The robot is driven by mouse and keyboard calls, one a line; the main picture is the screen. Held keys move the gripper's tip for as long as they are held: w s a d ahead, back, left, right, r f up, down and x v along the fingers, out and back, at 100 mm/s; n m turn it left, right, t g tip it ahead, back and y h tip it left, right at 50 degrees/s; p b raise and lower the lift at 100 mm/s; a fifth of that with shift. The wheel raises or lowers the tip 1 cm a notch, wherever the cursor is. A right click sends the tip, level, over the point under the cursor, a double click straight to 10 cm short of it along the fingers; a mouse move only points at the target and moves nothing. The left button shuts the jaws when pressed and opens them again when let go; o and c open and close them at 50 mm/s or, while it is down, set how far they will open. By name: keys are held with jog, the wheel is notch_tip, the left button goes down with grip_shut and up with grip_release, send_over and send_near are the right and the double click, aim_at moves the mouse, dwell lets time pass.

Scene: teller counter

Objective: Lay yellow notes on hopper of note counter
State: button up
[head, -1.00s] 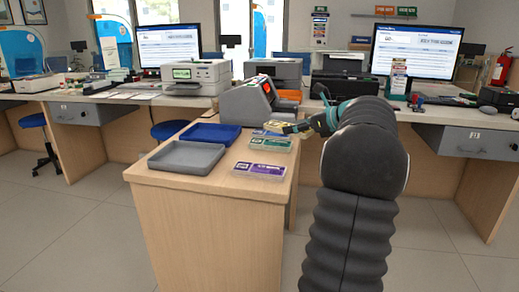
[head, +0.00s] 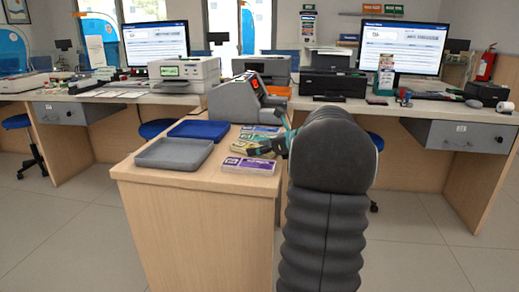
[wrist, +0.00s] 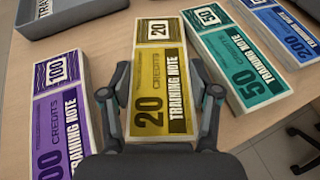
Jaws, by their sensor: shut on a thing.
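The yellow notes (wrist: 158,80), a banded stack marked 20, lie lengthwise between the two fingers of my gripper (wrist: 160,100) in the wrist view. The gripper is shut on the stack's sides near its lower end. In the head view my gripper (head: 280,146) is low over the right side of the wooden counter, and the yellow stack is mostly hidden. I cannot tell whether the stack touches the counter. The grey note counter (head: 232,102) with a red display stands behind, at the counter's far end. Its hopper is not clear from here.
Purple notes (wrist: 62,120) lie left of the yellow stack, green notes (wrist: 235,60) to the right, blue notes (wrist: 285,30) beyond them. A grey tray (head: 174,154) and a blue tray (head: 199,130) occupy the counter's left. A desk with printers and monitors stands behind.

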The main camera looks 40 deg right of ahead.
jog(key=o, duration=1.2)
jog(key=shift+f, duration=0.1)
jog(key=shift+c, duration=0.2)
